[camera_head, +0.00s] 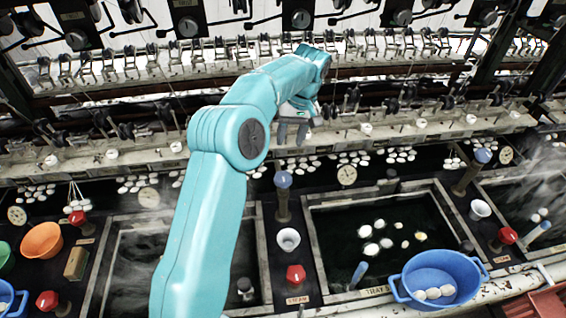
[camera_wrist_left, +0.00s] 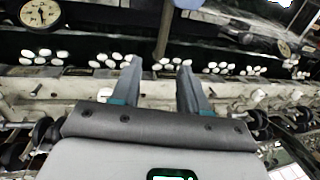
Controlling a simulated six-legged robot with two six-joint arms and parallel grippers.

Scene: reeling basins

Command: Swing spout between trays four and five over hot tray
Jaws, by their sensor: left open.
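My left gripper (camera_head: 291,136) is open and empty, fingers down, behind the basins near the rear ledge. Its two fingers show apart in the left wrist view (camera_wrist_left: 158,66). A brown spout post with a blue knob (camera_head: 283,181) stands between the left and middle trays, nearer the front than the gripper. A brown post (camera_wrist_left: 166,28) shows beyond the fingertips, not touching them. A similar blue-knobbed post (camera_head: 483,157) stands between the middle and right trays. The middle tray (camera_head: 313,250) holds dark water and white cocoons. The left tray (camera_head: 110,250) and right tray (camera_head: 478,186) steam. Tray numbers are unreadable.
Red valve knobs (camera_head: 296,273), a white cup (camera_head: 288,239) and a blue basin of cocoons (camera_head: 438,270) line the front. An orange bowl (camera_head: 41,240) is at left. Reeling rails with hooks (camera_head: 160,62) run behind. My arm covers part of the left tray.

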